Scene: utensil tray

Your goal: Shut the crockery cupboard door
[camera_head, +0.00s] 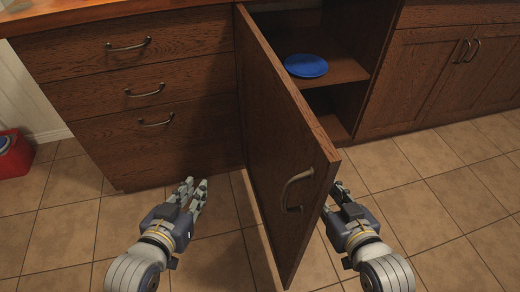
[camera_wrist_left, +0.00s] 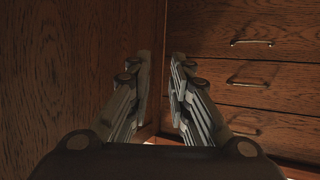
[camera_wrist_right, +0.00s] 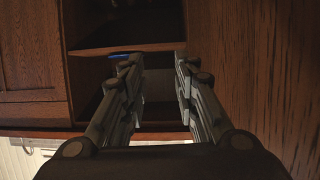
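The cupboard door (camera_head: 285,150) is brown wood and stands wide open, swung out toward me, with a curved metal handle (camera_head: 297,190) on its left face. The cupboard opening behind it shows a shelf (camera_head: 340,69). My left gripper (camera_head: 193,187) is left of the door, apart from the handle, its fingers parted and empty. My right gripper (camera_head: 338,192) is on the right side of the door, close to its free edge, which hides part of it. In the right wrist view its fingers (camera_wrist_right: 155,65) are parted with nothing between them.
A blue plate (camera_head: 306,66) lies on the cupboard shelf. Drawers with metal handles (camera_head: 145,90) are left of the opening, and closed cupboard doors (camera_head: 440,75) are to the right. A red bin (camera_head: 14,155) stands at the far left. The tiled floor (camera_head: 440,215) is clear.

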